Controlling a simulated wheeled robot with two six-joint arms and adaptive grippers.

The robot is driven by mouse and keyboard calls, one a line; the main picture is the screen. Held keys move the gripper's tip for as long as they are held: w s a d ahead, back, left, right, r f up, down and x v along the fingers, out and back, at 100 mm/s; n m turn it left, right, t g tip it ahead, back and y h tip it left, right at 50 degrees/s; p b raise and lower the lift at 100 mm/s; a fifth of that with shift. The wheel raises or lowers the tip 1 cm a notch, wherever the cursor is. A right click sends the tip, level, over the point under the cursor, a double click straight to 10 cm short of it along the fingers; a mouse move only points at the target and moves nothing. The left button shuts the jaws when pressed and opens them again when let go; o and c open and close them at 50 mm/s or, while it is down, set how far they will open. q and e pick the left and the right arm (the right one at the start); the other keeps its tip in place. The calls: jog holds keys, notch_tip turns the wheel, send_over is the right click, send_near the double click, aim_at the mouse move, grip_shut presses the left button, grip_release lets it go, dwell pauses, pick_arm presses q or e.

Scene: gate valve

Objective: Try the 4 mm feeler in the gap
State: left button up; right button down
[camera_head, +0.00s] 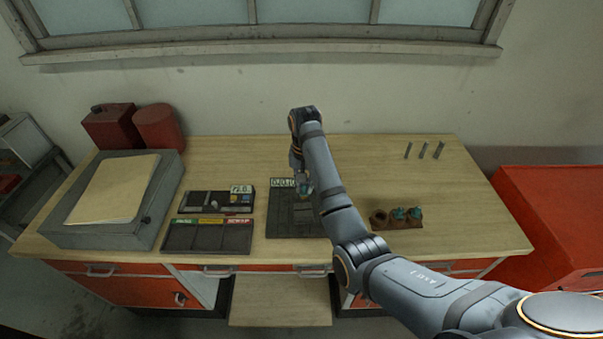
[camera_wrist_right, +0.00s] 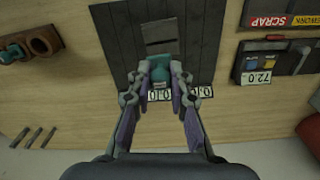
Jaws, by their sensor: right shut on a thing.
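I cannot tell which is the 4 mm one. My right gripper (camera_head: 304,187) is over the dark slatted plate (camera_head: 285,222), shut on a teal valve piece (camera_wrist_right: 160,69). The piece is at the plate's edge by a small number display (camera_head: 283,183); whether it touches the plate is unclear. The gap cannot be made out. My left gripper is out of view.
A brown holder (camera_head: 397,222) has two teal pieces and one empty socket. A three-part sorting tray (camera_head: 207,238) and a gauge box (camera_head: 210,202) stand left of the plate. A grey case (camera_head: 150,220) fills the left end. The back right bench is mostly clear.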

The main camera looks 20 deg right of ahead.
aim_at(303, 196)
jog(key=shift+s+a, duration=0.15)
jog(key=shift+s, duration=0.15)
jog(key=shift+f, duration=0.15)
jog(key=f+b, duration=0.1)
jog(key=w+f+b, duration=0.1)
jog(key=f+b, duration=0.1)
jog(key=shift+w+f, duration=0.15)
jog(key=shift+f, duration=0.1)
jog(key=shift+f+b, duration=0.2)
jog(key=shift+b, duration=0.2)
jog(key=shift+s+f, duration=0.25)
jog(key=shift+f, duration=0.35)
pick_arm(q)
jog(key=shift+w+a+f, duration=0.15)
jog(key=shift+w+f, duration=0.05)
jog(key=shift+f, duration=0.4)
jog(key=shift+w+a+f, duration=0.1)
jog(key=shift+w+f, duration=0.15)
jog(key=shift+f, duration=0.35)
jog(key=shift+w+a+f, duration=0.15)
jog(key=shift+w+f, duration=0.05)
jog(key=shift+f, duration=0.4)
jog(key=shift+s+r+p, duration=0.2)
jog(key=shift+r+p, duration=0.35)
jog(key=shift+p, duration=0.15)
pick_arm(e)
jog(key=shift+f, duration=0.15)
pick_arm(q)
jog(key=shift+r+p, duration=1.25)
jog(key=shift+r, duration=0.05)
